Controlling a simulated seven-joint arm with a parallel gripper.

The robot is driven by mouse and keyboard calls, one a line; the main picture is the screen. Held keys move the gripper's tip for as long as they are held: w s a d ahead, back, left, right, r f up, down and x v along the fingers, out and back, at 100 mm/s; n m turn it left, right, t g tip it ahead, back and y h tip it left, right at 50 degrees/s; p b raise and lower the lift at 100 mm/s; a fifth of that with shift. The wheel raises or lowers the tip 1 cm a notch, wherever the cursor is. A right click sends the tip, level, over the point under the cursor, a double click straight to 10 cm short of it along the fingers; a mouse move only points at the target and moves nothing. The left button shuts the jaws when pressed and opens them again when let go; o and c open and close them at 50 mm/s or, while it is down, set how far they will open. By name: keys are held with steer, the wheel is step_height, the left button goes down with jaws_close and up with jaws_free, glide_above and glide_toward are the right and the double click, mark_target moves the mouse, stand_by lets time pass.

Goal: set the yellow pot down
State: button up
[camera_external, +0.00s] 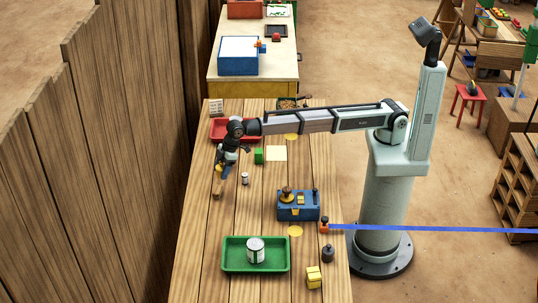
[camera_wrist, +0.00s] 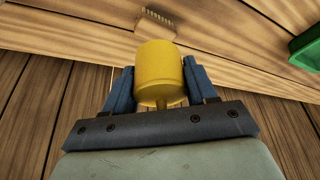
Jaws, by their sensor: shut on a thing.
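The yellow pot (camera_wrist: 158,72) is a smooth yellow cylinder with a thin stem on the side facing the wrist camera. In the wrist view it sits between the two blue fingers of my gripper (camera_wrist: 158,88), which is shut on it. In the external view my gripper (camera_external: 223,170) is near the left edge of the wooden table (camera_external: 205,235). The pot is mostly hidden by the gripper there. I cannot tell how far its underside is from the table top.
A brush-like brown thing (camera_wrist: 158,18) lies just beyond the pot. A small can (camera_external: 245,178) and a green block (camera_external: 259,156) stand right of my gripper. A red tray (camera_external: 216,134) is behind; a green tray (camera_external: 228,257) holds a can in front.

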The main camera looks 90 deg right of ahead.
steer(key=w+d+m, duration=0.2)
steer(key=w+d, duration=0.1)
steer(key=d, duration=0.6)
steer(key=shift+h, duration=0.3)
steer(key=shift+s+a+f, duration=0.1)
steer(key=shift+s+f, duration=0.05)
steer(key=shift+f, duration=2.35)
steer(key=shift+s+f, duration=0.1)
steer(key=shift+f, duration=2.4)
steer(key=shift+f, duration=0.1)
steer(key=o, duration=1.3)
steer(key=v, duration=1.2)
steer(key=shift+s, duration=0.1)
